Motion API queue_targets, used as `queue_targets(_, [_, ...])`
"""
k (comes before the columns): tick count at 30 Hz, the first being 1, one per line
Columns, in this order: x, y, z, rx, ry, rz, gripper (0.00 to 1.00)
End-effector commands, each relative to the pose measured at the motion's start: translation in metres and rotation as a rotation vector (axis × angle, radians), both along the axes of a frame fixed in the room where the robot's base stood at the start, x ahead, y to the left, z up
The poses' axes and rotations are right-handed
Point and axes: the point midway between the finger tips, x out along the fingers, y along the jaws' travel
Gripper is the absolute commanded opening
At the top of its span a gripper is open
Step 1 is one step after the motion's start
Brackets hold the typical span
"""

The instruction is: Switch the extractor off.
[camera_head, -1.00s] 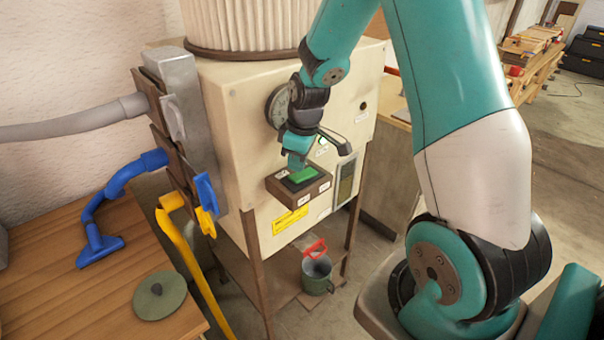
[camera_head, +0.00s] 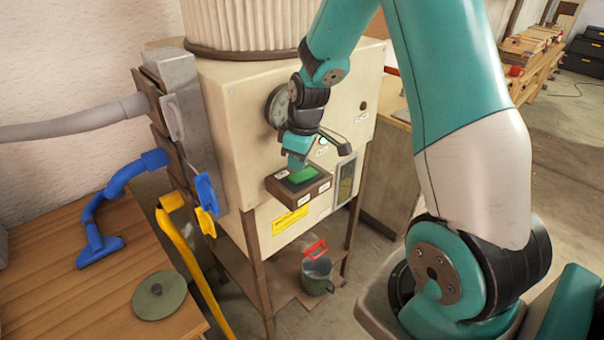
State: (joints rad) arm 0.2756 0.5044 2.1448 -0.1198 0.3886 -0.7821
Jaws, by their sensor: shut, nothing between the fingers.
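The extractor (camera_head: 235,115) is a cream cabinet with a pleated drum on top. On its front a brown switch box (camera_head: 312,193) juts out, with a green rocker (camera_head: 303,175) set in a dark frame on its top. Small white labels sit around the rocker, too small to read. My gripper (camera_head: 296,164) points down with its fingers shut and empty. Its tips are at the rocker's far left part and look to be touching it. The tips hide that part of the rocker.
A round gauge (camera_head: 278,107) is behind my wrist, and a dark lever (camera_head: 335,139) is close on the right. A grey panel (camera_head: 345,181) is on the cabinet's right. A green can with a red handle (camera_head: 317,272) stands below. A wooden table (camera_head: 60,285) is at left.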

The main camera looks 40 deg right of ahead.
Motion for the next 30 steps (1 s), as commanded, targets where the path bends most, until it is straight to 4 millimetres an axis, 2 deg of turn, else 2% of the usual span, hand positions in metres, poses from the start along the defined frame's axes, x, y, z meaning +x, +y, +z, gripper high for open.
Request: queue_targets(30, [0.000, 0.000, -0.015, 0.000, 0.000, 0.000, 0.00])
